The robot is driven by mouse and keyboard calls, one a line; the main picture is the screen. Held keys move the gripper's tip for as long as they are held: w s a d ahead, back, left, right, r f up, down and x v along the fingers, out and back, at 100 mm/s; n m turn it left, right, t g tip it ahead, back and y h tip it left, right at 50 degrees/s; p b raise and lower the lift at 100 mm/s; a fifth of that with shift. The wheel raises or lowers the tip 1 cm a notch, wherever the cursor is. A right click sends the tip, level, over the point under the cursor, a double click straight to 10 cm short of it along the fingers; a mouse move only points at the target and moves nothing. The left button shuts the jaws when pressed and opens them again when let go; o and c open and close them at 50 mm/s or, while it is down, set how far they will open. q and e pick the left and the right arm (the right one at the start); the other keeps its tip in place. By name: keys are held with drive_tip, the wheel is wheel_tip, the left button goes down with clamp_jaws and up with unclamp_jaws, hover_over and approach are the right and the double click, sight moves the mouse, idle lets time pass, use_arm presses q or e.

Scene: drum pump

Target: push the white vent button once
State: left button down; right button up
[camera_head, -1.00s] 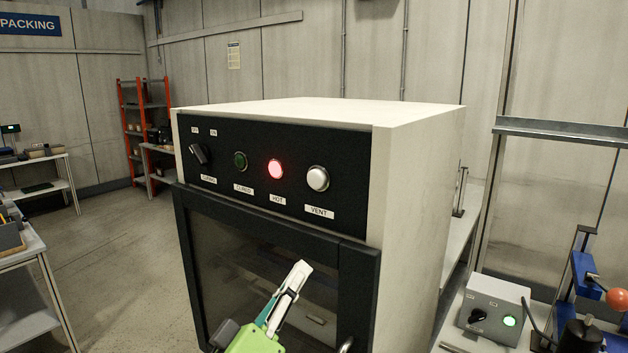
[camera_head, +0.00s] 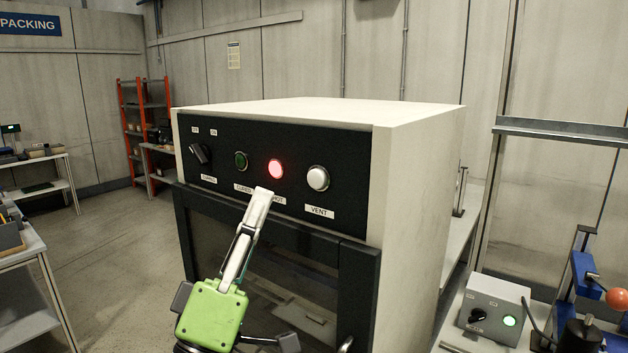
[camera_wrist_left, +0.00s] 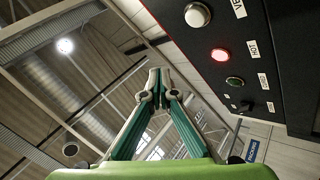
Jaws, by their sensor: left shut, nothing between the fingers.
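The white vent button (camera_head: 318,178) is a round domed button in a metal ring on the dark control panel, above the VENT label. It also shows in the left wrist view (camera_wrist_left: 198,15) near the top. My left gripper (camera_head: 262,192) is shut and empty, pointing up in front of the panel. In the head view its tips overlap the labels below the red lamp, left of and slightly below the vent button. The gap between tips and panel is hard to judge. In the left wrist view the closed fingertips (camera_wrist_left: 160,72) are apart from the button. My right gripper is not in view.
The panel also has a lit red lamp (camera_head: 275,169), a dark green lamp (camera_head: 240,160) and a black rotary switch (camera_head: 200,154). Below is the oven's glass door (camera_head: 300,290) with a dark frame. A grey control box (camera_head: 494,308) stands at right.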

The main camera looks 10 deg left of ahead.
use_arm(q)
drive_tip(key=shift+w+d+b, duration=0.1)
drive_tip(key=shift+w+d, duration=0.45)
drive_tip(key=shift+w, duration=0.75)
drive_tip(key=shift+w+d+b, duration=0.15)
drive_tip(key=shift+w+d, duration=0.4)
drive_tip(key=shift+w, duration=0.8)
drive_tip(key=shift+w+d+b, duration=0.1)
drive_tip(key=shift+w+d, duration=0.45)
drive_tip(key=shift+w, duration=0.75)
drive_tip(key=shift+w+d, duration=0.15)
drive_tip(key=shift+w, duration=0.2)
drive_tip(key=shift+w+d, duration=0.15)
drive_tip(key=shift+w, duration=0.35)
drive_tip(key=shift+s, duration=0.15)
drive_tip(key=shift+s+a, duration=0.3)
drive_tip(key=shift+s, duration=0.45)
drive_tip(key=shift+p, duration=0.3)
drive_tip(key=shift+s+a+p, duration=0.15)
drive_tip(key=shift+s+a, duration=0.15)
drive_tip(key=shift+s, duration=0.45)
drive_tip(key=shift+s+a+p, duration=0.1)
drive_tip(key=shift+s+a, duration=0.25)
drive_tip(key=shift+s, duration=0.45)
drive_tip(key=shift+s+a+p, duration=0.15)
drive_tip(key=shift+s+a, duration=0.15)
drive_tip(key=shift+s, duration=0.45)
